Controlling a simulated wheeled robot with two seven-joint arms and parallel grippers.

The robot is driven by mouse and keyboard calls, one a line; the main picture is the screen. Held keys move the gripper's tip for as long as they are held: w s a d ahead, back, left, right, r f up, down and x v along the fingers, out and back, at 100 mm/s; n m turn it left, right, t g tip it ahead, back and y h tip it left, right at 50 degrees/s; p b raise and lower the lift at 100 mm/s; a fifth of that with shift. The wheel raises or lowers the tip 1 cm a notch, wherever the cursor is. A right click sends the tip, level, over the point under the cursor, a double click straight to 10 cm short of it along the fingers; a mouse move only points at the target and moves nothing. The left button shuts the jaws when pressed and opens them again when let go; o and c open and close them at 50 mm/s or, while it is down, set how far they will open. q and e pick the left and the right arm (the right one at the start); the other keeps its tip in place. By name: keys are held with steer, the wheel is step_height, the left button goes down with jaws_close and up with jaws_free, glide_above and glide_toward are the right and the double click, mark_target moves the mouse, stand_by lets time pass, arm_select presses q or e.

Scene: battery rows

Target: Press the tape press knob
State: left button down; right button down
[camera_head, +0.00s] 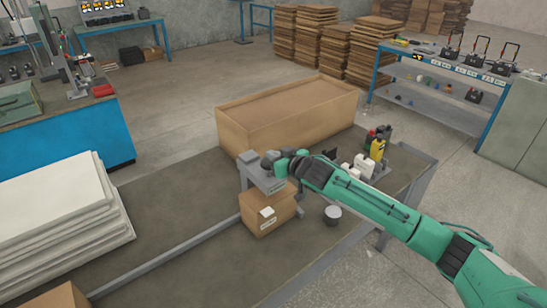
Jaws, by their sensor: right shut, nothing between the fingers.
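The tape press (245,178) is a grey metal frame on the dark bench. Its upper part spans above a small cardboard box (276,217) with a white label on it. My right arm comes in from the lower right and reaches over the press. My right gripper (268,164) is shut and empty, at the top of the press. The knob is hard to make out among the grey parts there, and the gripper and wrist may cover it. I cannot tell whether the fingers touch it. My left gripper is not in view.
A large open cardboard box (255,136) stands behind the press. White and yellow bottles (377,148) stand to the right, and a small round tin (332,214) stands in front. A stack of white sheets (60,215) is at the left. The bench middle left of the press is clear.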

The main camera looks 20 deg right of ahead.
steer(key=shift+f, duration=1)
step_height(320, 180, down, 4)
steer(key=shift+s+r+b, duration=0.1)
steer(key=shift+b, duration=0.7)
